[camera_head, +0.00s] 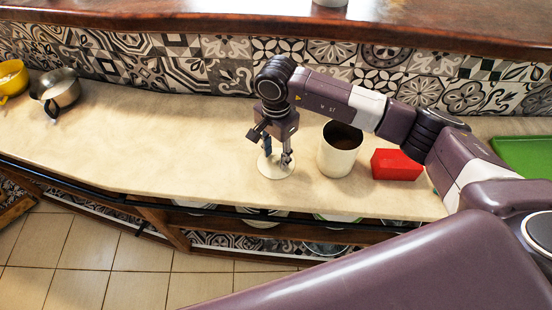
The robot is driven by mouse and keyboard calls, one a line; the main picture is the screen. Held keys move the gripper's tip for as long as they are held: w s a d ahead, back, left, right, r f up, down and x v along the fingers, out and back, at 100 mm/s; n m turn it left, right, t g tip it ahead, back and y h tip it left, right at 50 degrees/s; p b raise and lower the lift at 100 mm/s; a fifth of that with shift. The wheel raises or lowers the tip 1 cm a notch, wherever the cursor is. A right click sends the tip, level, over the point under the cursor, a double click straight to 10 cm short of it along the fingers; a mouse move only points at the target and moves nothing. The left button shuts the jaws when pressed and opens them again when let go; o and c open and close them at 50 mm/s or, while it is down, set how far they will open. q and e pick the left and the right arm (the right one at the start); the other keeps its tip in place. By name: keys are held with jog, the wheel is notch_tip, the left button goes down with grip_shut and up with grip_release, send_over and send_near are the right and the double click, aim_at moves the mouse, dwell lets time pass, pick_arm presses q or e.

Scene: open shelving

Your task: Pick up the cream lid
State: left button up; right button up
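The cream lid (276,173) is a round, flat disc lying on the pale counter, in the middle of the head view. My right gripper (277,160) points down directly over it, with its fingertips at or just above the lid's top. Its two fingers stand apart, and I see nothing held between them. I cannot tell whether the fingertips touch the lid, and the fingers hide part of its top. My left gripper is out of view.
A cream canister (338,159) with a dark inside stands open just right of the lid. A red block (396,165) and a green tray (525,153) lie farther right. A metal pot (58,89) and a yellow bowl (12,81) stand far left. The counter between is clear.

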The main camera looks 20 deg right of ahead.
jog(key=c, duration=0.5)
grip_shut()
jog(key=shift+r, duration=0.1)
